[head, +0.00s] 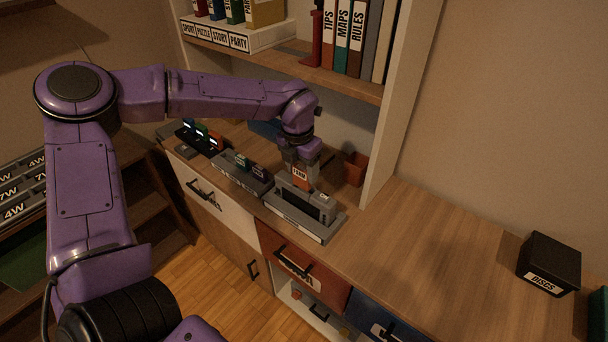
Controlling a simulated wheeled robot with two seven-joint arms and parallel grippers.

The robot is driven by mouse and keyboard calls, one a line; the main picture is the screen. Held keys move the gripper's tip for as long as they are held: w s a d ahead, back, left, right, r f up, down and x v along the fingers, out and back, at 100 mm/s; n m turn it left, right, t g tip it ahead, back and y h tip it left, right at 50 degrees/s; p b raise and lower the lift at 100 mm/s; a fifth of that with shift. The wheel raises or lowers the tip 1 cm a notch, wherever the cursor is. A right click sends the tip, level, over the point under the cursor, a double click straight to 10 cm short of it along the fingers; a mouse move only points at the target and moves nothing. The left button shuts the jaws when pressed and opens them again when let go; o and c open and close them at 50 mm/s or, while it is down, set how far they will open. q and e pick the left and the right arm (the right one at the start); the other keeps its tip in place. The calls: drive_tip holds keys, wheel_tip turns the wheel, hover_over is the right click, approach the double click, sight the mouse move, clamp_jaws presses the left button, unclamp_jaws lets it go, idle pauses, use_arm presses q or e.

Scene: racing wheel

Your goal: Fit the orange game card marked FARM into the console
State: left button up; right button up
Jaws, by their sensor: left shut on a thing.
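The orange game card (300,175) with a FARM label is upright, between the fingers of my left gripper (302,162). The gripper points down and is shut on the card's upper part. The grey console (318,224) stands on the counter directly below. The card's lower edge is at the console's top, toward its left end. I cannot tell whether the card is in a slot or just above it. My right gripper is not in view.
A grey holder (245,178) with several small cards stands left of the console, and a black rack (205,144) with more farther left. A reddish pot (355,168) and the shelf's upright (396,110) are close behind. The counter (430,240) is clear to the right, up to a black DISCS box (549,264).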

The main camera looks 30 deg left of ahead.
sight(304, 178)
use_arm(q)
drive_tip(key=f, duration=0.3)
drive_tip(key=shift+w+d+f, duration=0.15)
drive_tip(key=shift+w+f, duration=0.15)
drive_tip(key=shift+f, duration=0.1)
drive_tip(key=shift+f, duration=0.1)
drive_tip(key=o, duration=1)
drive_tip(key=shift+c, duration=0.2)
drive_tip(key=shift+r, duration=0.2)
drive_tip(key=r, duration=0.4)
drive_tip(key=s+r, duration=0.1)
drive_tip(key=r, duration=0.6)
drive_tip(key=shift+s+r+b, duration=0.25)
drive_tip(key=shift+r+b, duration=0.15)
